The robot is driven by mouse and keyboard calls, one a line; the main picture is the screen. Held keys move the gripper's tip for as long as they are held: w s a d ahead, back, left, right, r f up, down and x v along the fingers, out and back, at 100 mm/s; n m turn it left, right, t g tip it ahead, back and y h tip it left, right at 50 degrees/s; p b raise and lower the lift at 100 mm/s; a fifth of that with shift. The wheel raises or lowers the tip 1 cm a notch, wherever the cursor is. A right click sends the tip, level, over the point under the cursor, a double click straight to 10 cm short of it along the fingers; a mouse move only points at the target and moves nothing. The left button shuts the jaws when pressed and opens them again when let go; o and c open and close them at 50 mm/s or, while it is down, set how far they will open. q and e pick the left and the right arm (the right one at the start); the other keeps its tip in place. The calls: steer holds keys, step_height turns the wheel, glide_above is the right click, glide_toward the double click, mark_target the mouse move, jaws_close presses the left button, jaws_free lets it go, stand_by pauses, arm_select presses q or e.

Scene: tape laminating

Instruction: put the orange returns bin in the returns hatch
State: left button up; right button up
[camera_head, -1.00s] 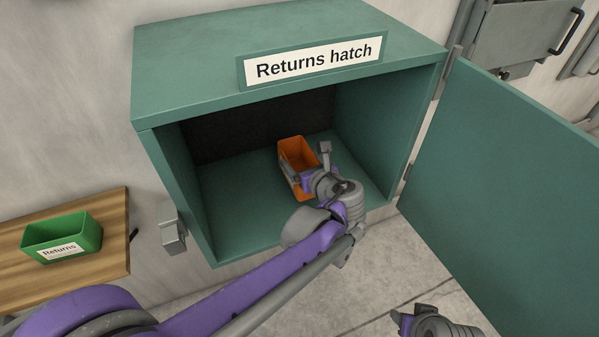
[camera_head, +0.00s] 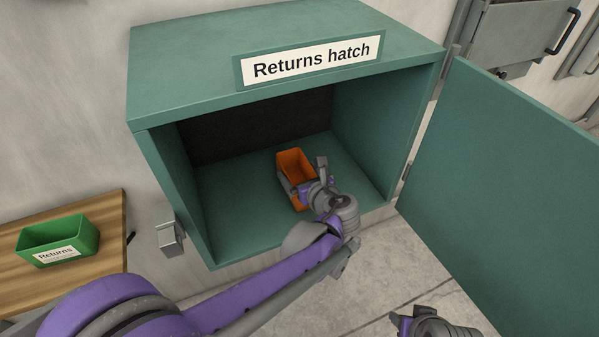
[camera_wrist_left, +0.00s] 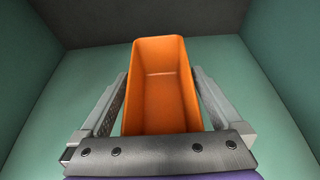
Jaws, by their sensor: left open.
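The orange returns bin (camera_head: 294,162) is inside the green returns hatch (camera_head: 225,236), upright, and appears to rest on the hatch floor. It also shows in the left wrist view (camera_wrist_left: 160,85), empty inside. My left gripper (camera_head: 302,172) is open, with one finger on each side of the bin. In the left wrist view gaps show beside the bin near the finger bases; whether the fingertips touch it is unclear. The bin's near end is partly hidden by my wrist. My right gripper (camera_head: 425,322) is at the bottom edge, away from the hatch, its fingers unclear.
The hatch door (camera_head: 500,190) stands wide open to the right. A latch block (camera_head: 171,238) is by the hatch's left edge. A green bin labelled Returns (camera_head: 58,236) sits on a wooden shelf (camera_head: 95,280) at left. Free floor shows around the orange bin inside the hatch.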

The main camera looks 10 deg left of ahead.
arm_select(q)
steer(key=v, duration=1.2)
